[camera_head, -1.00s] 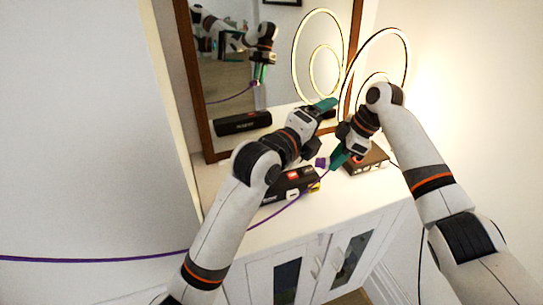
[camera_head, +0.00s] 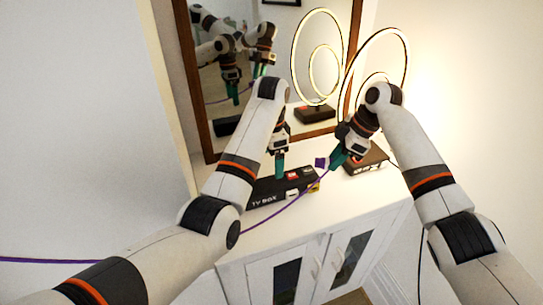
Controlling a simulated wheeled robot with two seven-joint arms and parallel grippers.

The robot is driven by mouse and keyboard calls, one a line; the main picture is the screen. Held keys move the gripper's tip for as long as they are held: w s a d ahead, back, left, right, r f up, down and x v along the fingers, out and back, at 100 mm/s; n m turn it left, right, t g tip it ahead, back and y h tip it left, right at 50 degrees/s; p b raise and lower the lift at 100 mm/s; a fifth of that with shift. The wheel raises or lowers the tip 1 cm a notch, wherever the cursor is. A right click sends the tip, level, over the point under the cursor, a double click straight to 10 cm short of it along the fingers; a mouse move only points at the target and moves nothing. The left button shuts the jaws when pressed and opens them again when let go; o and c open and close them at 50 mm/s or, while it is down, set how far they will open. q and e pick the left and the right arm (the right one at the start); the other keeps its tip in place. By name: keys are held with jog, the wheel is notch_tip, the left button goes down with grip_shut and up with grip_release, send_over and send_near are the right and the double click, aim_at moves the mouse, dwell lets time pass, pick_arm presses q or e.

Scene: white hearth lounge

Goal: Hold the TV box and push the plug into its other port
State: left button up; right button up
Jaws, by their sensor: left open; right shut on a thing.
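The black TV box (camera_head: 266,199) lies on the white cabinet top, its "TV BOX" lettering facing the front. My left gripper (camera_head: 280,177) points down with teal fingers at the box's back edge. It is open; whether it touches the box is unclear. My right gripper (camera_head: 334,165) is shut on the purple plug (camera_head: 320,163), held above and right of the box. The purple cable (camera_head: 275,218) trails from there across the box's front to the left. The ports are too small to make out.
A ring lamp with a dark lettered base (camera_head: 368,164) stands close to the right gripper. A wood-framed mirror (camera_head: 197,110) rises behind the cabinet (camera_head: 340,212). The cabinet's front right top is clear.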

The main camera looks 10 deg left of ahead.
aim_at(271, 184)
pick_arm(q)
jog(key=shift+s+a+f, duration=0.1)
jog(key=shift+a+f, duration=0.05)
jog(key=shift+f, duration=0.2)
notch_tip(271, 184, down, 11)
jog(key=shift+f, duration=0.15)
jog(key=c, duration=1.4)
pick_arm(e)
jog(key=s+f+m+t, duration=0.1)
jog(key=s+f+m, duration=0.1)
jog(key=f+m, duration=0.1)
jog(key=s+d+f+m+t+h, duration=0.1)
jog(key=s+f+m, duration=0.1)
jog(key=f+m, duration=0.2)
jog(key=s+f+m+t, duration=0.1)
jog(key=s+f+m, duration=0.1)
jog(key=f, duration=0.3)
jog(key=shift+s+d+f+m+t+h, duration=0.15)
jog(key=shift+d+f+m+t+h, duration=0.2)
jog(key=shift+m, duration=0.55)
jog(key=shift+s+d+f+m, duration=0.15)
jog(key=shift+s+f+m, duration=0.15)
jog(key=shift+s+m, duration=0.25)
jog(key=shift+w+t+h, duration=0.1)
jog(key=shift+t+h, duration=0.15)
